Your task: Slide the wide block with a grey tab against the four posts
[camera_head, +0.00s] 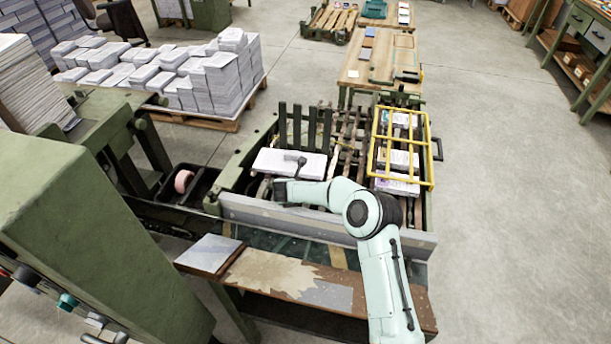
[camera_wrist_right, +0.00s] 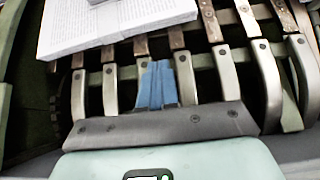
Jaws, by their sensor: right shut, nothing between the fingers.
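The wide white block (camera_head: 276,160) lies flat on the machine bed, its grey tab (camera_head: 296,158) on top. Four dark upright posts (camera_head: 297,128) rise just behind it; I cannot tell whether block and posts touch. In the right wrist view the block (camera_wrist_right: 120,28) is at the upper left, with part of its dark tab at the top edge. My right gripper's blue fingers (camera_wrist_right: 157,70) are shut and empty, over the slats on the block's near side, with a gap to it in the picture. In the head view my right arm's end hides the fingertips. My left gripper is out of view.
A grey metal rail (camera_head: 310,222) runs along the front of the bed. A yellow frame (camera_head: 431,165) with printed stacks inside stands to the right. Wooden slats (camera_head: 350,125) lie between. A pallet of paper stacks (camera_head: 225,80) stands behind left.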

